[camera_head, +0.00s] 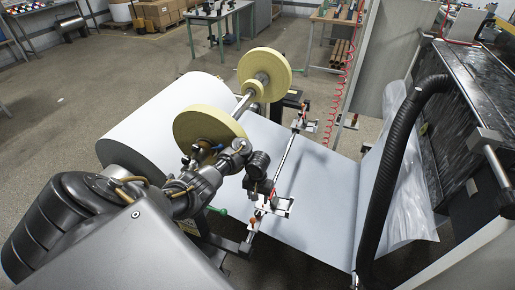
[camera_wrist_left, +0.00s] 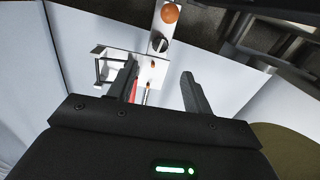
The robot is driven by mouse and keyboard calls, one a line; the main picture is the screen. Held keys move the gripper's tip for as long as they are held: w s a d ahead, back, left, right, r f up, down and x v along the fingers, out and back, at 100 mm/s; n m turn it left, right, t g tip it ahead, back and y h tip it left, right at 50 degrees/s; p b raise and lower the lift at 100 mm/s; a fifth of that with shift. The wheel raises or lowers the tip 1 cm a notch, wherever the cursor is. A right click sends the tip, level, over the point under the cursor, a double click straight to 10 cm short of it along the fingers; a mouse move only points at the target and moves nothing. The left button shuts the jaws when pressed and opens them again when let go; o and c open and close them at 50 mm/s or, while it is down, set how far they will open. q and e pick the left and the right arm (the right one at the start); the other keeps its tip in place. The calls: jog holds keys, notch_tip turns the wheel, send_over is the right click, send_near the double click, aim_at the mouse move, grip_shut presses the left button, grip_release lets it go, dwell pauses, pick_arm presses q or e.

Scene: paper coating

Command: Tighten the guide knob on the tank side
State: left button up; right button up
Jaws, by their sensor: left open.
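A near guide bracket (camera_head: 284,206) sits on the crossbar beside the white paper web and carries an orange ball knob (camera_head: 253,222) and a small dark knob. In the left wrist view the orange knob (camera_wrist_left: 170,13) is at the top, the dark round knob (camera_wrist_left: 160,45) just below it, on a pale metal plate. I cannot tell which knob is the guide knob. My left gripper (camera_wrist_left: 159,72) is open and empty, its fingers pointing toward the plate, the dark knob ahead of the gap. In the head view the left gripper (camera_head: 264,186) is above the bracket. My right gripper is not seen.
A large white paper roll (camera_head: 165,112) with yellow discs (camera_head: 209,128) stands left of the bracket. A second bracket (camera_head: 305,125) is at the far end of the bar. A black hose (camera_head: 396,150) and dark machine (camera_head: 470,105) stand at right. Open floor lies at left.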

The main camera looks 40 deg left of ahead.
aim_at(258, 212)
pick_arm(q)
notch_tip(258, 212, down, 10)
jog(key=b, duration=0.4)
jog(key=shift+r+b, duration=0.2)
jog(key=shift+b, duration=0.1)
jog(key=shift+f, duration=0.55)
jog(key=shift+c, duration=0.2)
jog(key=c, duration=0.9)
